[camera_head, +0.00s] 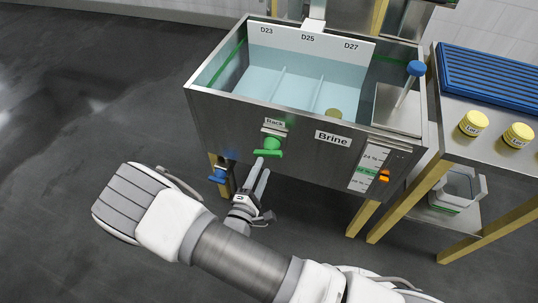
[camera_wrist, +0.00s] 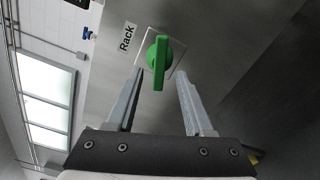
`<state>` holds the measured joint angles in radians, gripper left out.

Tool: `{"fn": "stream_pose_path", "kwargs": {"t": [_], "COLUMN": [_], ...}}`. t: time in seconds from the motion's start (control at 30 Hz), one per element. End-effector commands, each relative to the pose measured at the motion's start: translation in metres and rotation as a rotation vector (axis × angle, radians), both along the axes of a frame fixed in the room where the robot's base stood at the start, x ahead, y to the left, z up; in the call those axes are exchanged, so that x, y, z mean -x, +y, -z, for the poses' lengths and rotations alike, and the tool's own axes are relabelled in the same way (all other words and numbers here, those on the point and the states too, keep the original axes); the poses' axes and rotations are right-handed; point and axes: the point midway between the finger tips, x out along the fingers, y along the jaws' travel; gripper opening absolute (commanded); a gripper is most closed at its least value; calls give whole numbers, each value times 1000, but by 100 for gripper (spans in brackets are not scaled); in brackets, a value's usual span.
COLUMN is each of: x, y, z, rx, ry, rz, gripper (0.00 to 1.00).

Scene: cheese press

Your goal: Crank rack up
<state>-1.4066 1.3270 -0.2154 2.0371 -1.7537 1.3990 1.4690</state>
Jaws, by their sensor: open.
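The green rack crank (camera_head: 269,149) sits on the front wall of the steel brine tank, under a "Rack" label (camera_head: 275,122). In the wrist view the green handle (camera_wrist: 159,62) sits on a pale square plate, ahead of the fingertips and roughly midway between them. My gripper (camera_head: 262,172) is open just below the handle in the head view. The rack (camera_head: 290,88) shows as pale dividers inside the tank.
The brine tank (camera_head: 230,115) has a blue valve (camera_head: 217,176) at its lower left and an orange-marked gauge (camera_head: 384,176) at its right. A table at right holds yellow cans (camera_head: 473,123) and a blue tray (camera_head: 490,78). The floor left is clear.

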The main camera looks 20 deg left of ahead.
Motion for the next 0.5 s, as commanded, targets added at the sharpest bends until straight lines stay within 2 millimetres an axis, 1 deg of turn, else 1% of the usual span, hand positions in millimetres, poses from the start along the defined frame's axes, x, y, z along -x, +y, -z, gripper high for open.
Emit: {"fn": "stream_pose_path", "kwargs": {"t": [0.03, 0.1, 0.2, 0.3, 0.5], "x": [-11, -26, -42, -55, -67], "y": [-2, -3, -4, -5, -5], "z": [2, 2, 2, 1, 0], "rx": [0, -1, -1, -2, -1], "ry": [-2, -1, -1, -2, 0], "rz": [2, 3, 2, 2, 0], "gripper": [52, 52, 52, 52, 52]}}
